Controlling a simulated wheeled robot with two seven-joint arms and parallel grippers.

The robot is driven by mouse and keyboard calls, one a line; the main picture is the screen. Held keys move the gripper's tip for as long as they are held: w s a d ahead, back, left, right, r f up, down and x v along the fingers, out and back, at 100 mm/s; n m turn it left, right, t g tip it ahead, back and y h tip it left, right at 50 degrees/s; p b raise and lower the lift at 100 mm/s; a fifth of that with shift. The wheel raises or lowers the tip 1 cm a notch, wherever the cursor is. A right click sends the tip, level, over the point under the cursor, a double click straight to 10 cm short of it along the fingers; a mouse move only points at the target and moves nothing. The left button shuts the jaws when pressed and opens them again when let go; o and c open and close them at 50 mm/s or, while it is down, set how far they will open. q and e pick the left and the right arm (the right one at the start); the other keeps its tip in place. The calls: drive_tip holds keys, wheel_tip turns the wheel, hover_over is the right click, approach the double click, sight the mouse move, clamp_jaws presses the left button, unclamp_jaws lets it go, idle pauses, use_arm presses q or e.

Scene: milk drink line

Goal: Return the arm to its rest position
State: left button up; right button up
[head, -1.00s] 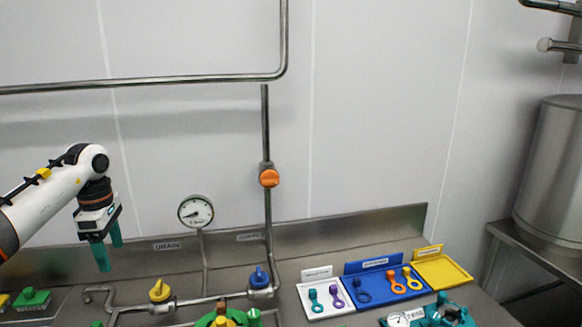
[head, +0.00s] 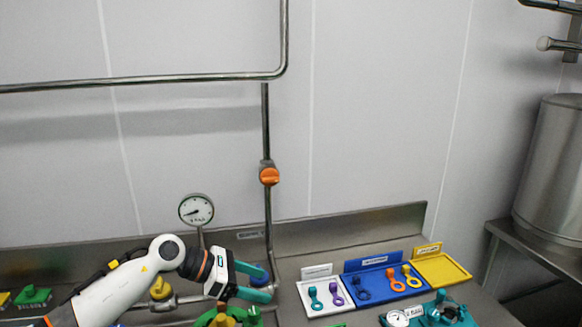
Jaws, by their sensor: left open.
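My left arm comes in from the lower left of the head view. Its gripper (head: 262,281) has teal fingers that point right, and it is open with nothing visible between the fingers. My right gripper is not in view.
A blue tray (head: 372,296) and a yellow tray (head: 441,268) stand right of the white one, with coloured ring-ended pieces in the white and blue trays. A yellow knob (head: 160,289), a gauge (head: 196,210) and a green device (head: 212,318) are near the arm.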

use_arm(q)
drive_tip(key=s+d+r+n+t+h, duration=0.4)
drive_tip(key=d+r+n+t+h, duration=0.25)
drive_tip(key=n, duration=0.45)
drive_tip(key=s+a+f+n+t+y, duration=0.3)
drive_tip(key=a+f+n+y, duration=0.45)
drive_tip(key=n, duration=0.65)
drive_tip(key=s+a+f+n+t+y, duration=0.35)
drive_tip(key=a+f+n+y, duration=0.45)
drive_tip(key=n, duration=0.7)
drive_tip(key=s+a+f+n+g+y, duration=0.15)
drive_tip(key=s+f+n+g, duration=0.35)
drive_tip(key=s, duration=0.7)
drive_tip(key=s+a+f+n+g+y, duration=0.15)
drive_tip(key=s+f+n+g, duration=0.4)
drive_tip(key=s, duration=0.65)
drive_tip(key=s+f+m+g+b, duration=0.25)
drive_tip(key=f+b, duration=0.35)
drive_tip(key=f, duration=3)
drive_tip(key=s+a+f+b, duration=0.2)
drive_tip(key=s+f, duration=0.6)
drive_tip(key=s+a+f+g+b, duration=0.1)
drive_tip(key=s+f+b, duration=0.1)
drive_tip(key=s+f, duration=0.5)
wheel_tip(320, 180, down, 2)
drive_tip(key=shift+s+a+g+h, duration=0.3)
drive_tip(key=shift+s+a, duration=0.05)
drive_tip(key=shift+s, duration=0.05)
